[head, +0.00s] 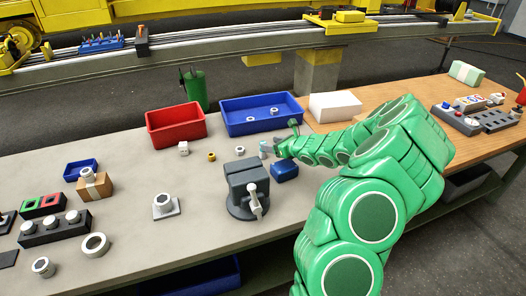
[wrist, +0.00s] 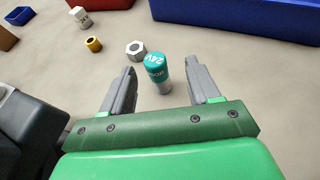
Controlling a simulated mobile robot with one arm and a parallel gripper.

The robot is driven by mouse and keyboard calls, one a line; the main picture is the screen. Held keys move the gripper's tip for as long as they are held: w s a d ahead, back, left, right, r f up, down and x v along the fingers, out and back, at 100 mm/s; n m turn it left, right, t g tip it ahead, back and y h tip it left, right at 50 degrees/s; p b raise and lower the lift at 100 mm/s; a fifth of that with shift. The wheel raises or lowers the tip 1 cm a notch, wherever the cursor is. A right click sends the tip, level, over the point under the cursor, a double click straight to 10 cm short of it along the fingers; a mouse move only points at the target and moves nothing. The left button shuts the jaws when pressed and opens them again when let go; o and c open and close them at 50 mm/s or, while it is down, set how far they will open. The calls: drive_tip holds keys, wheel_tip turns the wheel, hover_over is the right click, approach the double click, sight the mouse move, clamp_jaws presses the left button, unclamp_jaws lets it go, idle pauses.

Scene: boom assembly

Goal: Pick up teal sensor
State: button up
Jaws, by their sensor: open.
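The teal sensor (wrist: 157,72) is a short cylinder with a teal top with white lettering and a grey lower body. The fingers are apart, with a gap on both sides of the sensor. In the head view the sensor (head: 263,149) is small, beside the tip of my gripper (head: 272,146), and partly hard to make out.
A hex nut (wrist: 136,50), a brass ring (wrist: 94,45) and a white block (wrist: 82,17) lie beyond the sensor. A dark vise (head: 247,190) stands close by on the left. Red (head: 176,126) and blue (head: 262,113) bins are behind. A blue object (head: 285,171) sits beneath my arm.

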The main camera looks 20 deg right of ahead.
drive_tip(key=x, duration=0.5)
drive_tip(key=shift+s+a, duration=0.15)
drive_tip(key=shift+a, duration=0.25)
drive_tip(key=shift+x, duration=0.95)
drive_tip(key=shift+d, duration=0.1)
drive_tip(key=c, duration=1.1)
drive_tip(key=shift+r, duration=0.1)
